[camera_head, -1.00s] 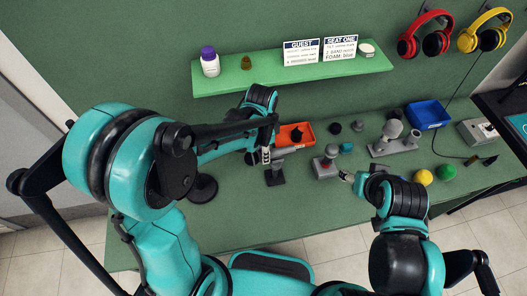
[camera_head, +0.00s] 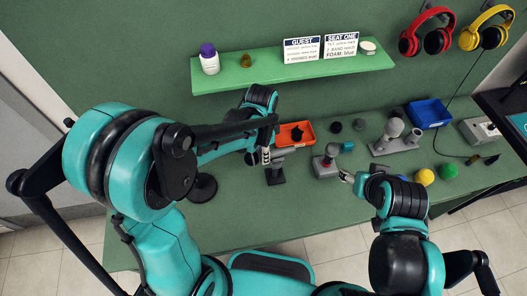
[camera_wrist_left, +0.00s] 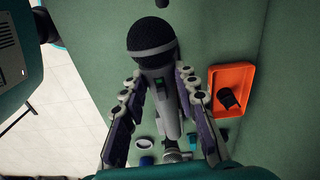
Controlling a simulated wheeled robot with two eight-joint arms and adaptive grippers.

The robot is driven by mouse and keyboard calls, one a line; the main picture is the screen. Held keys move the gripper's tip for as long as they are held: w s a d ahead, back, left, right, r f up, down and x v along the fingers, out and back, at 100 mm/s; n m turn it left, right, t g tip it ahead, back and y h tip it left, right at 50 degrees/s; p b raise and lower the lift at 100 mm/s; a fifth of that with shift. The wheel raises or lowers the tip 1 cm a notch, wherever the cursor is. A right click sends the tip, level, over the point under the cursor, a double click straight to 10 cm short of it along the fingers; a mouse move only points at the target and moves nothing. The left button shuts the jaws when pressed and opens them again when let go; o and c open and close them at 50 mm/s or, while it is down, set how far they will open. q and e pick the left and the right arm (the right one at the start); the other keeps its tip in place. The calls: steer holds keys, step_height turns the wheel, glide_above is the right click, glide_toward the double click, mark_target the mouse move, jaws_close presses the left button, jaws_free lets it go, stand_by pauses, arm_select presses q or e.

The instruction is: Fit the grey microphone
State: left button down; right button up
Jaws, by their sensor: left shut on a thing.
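An orange tray (camera_head: 295,134) with a black piece lies behind the left gripper. A round black base (camera_head: 203,188), a blue tray (camera_head: 428,114) and yellow and green balls (camera_head: 447,171) are also on the bench.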

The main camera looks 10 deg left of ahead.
arm_select(q)
steer(key=shift+f+b, duration=0.9)
steer(key=shift+f, duration=0.15)
steer(key=c, duration=1.1)
jaws_free()
step_height(320, 180, up, 12)
steer(key=shift+a, duration=0.15)
